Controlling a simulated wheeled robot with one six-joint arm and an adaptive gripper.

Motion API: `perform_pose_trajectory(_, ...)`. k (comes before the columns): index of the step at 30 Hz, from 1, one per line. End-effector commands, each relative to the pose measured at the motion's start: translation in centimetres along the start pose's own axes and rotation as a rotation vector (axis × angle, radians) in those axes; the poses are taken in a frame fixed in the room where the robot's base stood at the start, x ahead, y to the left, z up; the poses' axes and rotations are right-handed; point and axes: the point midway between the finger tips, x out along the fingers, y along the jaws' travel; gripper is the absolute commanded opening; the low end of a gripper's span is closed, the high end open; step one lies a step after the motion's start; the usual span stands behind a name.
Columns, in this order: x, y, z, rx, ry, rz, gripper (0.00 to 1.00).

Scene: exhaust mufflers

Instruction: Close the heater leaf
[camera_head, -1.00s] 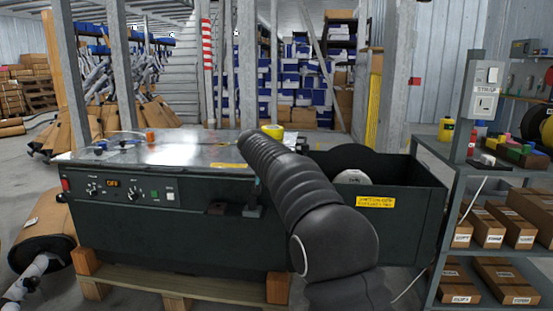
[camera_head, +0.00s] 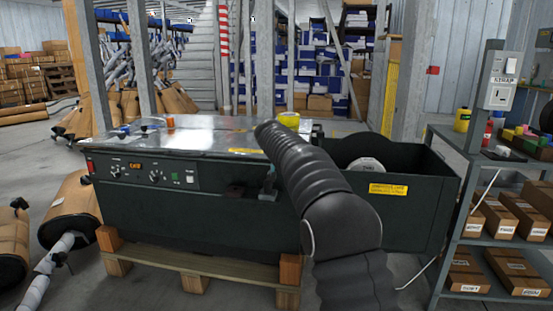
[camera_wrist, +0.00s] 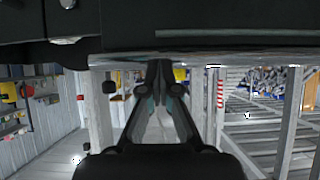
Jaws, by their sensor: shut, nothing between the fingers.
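The dark green strapping machine (camera_head: 200,220) stands on a wooden pallet in the head view, with a bare metal top (camera_head: 190,137). On its front edge are a small dark block (camera_head: 236,190) and a small dark and teal part (camera_head: 268,186) beside my arm. I cannot tell which part is the heater leaf. My arm's black sleeve crosses the machine's right half and hides some of its front. My gripper (camera_wrist: 160,68) shows in the wrist view with its fingers together and empty, close to the machine's dark edge; whether they touch it is unclear.
An open dark bin (camera_head: 410,200) with a round reel (camera_head: 367,166) adjoins the machine's right. A grey shelf (camera_head: 470,238) with cardboard boxes stands at far right. Wrapped mufflers (camera_head: 72,210) lie on the floor at left. Metal posts rise behind the machine.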

Motion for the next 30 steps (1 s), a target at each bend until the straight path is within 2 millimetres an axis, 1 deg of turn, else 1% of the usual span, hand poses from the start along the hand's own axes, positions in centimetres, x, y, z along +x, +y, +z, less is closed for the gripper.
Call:
perform_pose_trajectory(1,0.2,0.5,-0.1,-0.003,-0.011,0.010,0.00)
perform_pose_trajectory(2,-0.1,0.5,-0.5,-0.002,-0.009,0.009,0.00)
perform_pose_trajectory(5,-1.1,0.5,-2.0,-0.001,-0.001,0.007,0.00)
perform_pose_trajectory(8,-2.4,0.0,-3.4,-0.001,0.007,-0.001,0.00)
perform_pose_trajectory(13,-3.5,-0.5,-1.6,-0.005,0.009,-0.007,0.00)
perform_pose_trajectory(17,-4.5,-0.5,-0.2,-0.005,0.011,-0.008,0.00)
perform_pose_trajectory(24,-6.8,-0.3,2.7,-0.004,0.012,-0.007,0.00)
perform_pose_trajectory(30,-8.1,-0.2,4.2,-0.002,0.013,-0.005,0.00)
